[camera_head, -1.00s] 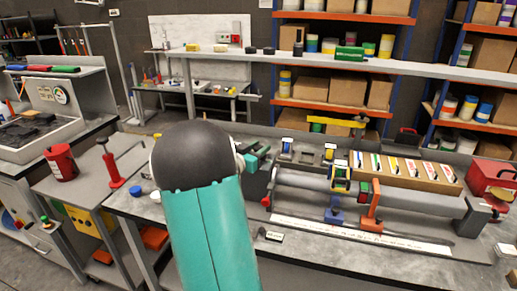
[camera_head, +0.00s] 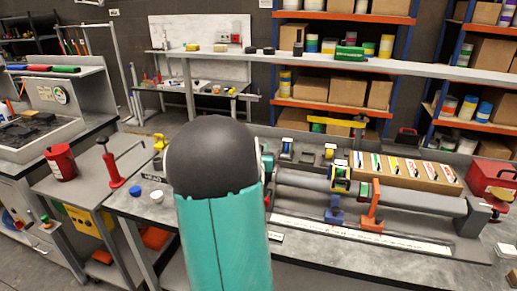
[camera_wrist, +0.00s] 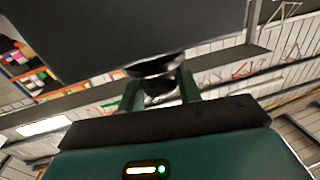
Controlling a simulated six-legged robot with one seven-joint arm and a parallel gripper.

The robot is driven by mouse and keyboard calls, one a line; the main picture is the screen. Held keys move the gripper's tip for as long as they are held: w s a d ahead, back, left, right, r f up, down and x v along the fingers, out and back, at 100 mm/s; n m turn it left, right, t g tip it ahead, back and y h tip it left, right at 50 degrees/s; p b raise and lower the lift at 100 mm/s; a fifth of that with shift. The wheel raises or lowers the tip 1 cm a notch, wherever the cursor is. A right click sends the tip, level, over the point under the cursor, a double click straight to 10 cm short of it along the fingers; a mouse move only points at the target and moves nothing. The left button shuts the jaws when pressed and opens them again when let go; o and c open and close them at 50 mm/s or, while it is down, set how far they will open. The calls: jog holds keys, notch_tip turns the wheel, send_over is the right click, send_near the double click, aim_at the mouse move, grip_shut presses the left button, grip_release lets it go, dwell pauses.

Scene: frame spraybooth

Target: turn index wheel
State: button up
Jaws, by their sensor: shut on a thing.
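In the wrist view my gripper (camera_wrist: 159,90) has its two green fingers closed around a small dark, shiny round part (camera_wrist: 155,67), which sits under the edge of a large dark grey block (camera_wrist: 135,30). I cannot tell whether this part is the index wheel or its knob. In the head view my arm covers the left end of the long bench fixture (camera_head: 305,180), and the wheel is hidden there. Only a small teal piece of my gripper end (camera_head: 267,161) shows beside the arm.
The fixture carries a blue clamp (camera_head: 334,210) and an orange clamp (camera_head: 371,212). A wooden tray (camera_head: 410,172) stands behind it, and a red box (camera_head: 490,178) at right. A red can (camera_head: 61,162) and a red-handled tool (camera_head: 112,168) stand on the left bench.

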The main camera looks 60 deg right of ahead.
jog(key=n+t+y, duration=0.1)
jog(key=n+t, duration=0.1)
jog(key=n+t+y, duration=0.1)
jog(key=t, duration=0.2)
jog(key=shift+s+d+n+y, duration=0.1)
jog(key=shift+s+n+y, duration=0.05)
jog(key=shift+n+y, duration=0.25)
jog(key=n+t+y, duration=0.4)
jog(key=y, duration=0.1)
jog(key=shift+t, duration=0.4)
jog(key=n+t+y, duration=0.1)
jog(key=n+y, duration=0.1)
jog(key=y, duration=0.1)
jog(key=n+t+y, duration=0.1)
jog(key=n+y, duration=0.2)
jog(key=shift+y, duration=0.4)
jog(key=shift+r+n+t+y, duration=0.1)
jog(key=shift+n+t+y, duration=0.2)
jog(key=shift+n+y, duration=0.35)
jog(key=shift+y, duration=0.45)
jog(key=o, duration=0.9)
